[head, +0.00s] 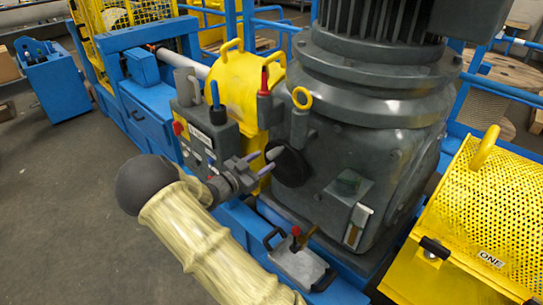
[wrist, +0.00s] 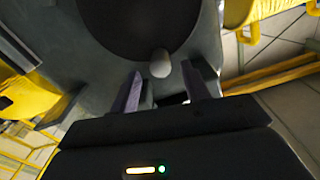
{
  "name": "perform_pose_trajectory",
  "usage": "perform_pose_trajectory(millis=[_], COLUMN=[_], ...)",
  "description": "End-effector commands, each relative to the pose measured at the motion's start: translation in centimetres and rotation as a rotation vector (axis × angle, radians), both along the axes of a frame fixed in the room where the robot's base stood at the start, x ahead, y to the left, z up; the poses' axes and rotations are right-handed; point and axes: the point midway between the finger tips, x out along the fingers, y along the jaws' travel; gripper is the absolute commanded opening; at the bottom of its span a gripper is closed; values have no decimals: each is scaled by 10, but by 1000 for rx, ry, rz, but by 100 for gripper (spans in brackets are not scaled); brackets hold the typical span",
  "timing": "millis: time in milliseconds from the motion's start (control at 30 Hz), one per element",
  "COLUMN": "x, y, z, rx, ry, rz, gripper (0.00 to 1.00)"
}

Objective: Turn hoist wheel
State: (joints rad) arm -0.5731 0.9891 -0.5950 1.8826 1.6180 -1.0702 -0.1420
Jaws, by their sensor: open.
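The hoist wheel (head: 292,168) is a black disc on the side of the dark grey motor housing. A light grey knob (head: 274,153) stands out from its face. In the wrist view the wheel (wrist: 135,22) fills the top middle, with the knob (wrist: 160,65) near its lower edge. My gripper (head: 262,163) is in front of the wheel, close to the knob. In the wrist view my gripper (wrist: 162,75) is open, its two fingers spread to either side of the knob. I cannot tell whether either finger touches it. Part of the wheel is hidden in both views.
A grey control box (head: 207,140) with blue and red handles stands left of the wheel. A yellow cover (head: 236,85) is behind it. A perforated yellow guard (head: 490,215) is at the right. A small grey plate with a red knob (head: 298,262) lies below. Open floor is at left.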

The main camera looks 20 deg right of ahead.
Motion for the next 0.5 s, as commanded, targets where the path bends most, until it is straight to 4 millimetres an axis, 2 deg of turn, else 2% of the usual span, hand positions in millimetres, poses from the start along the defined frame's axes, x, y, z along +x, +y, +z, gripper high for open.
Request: perform_pose_trajectory(millis=[200, 333, 500], x=[12, 16, 17], y=[-34, -45, -48], z=[-1, 0, 0], rx=[-1, 0, 0], ry=[1, 0, 0], rz=[-1, -1, 0], gripper=[47, 47, 47])
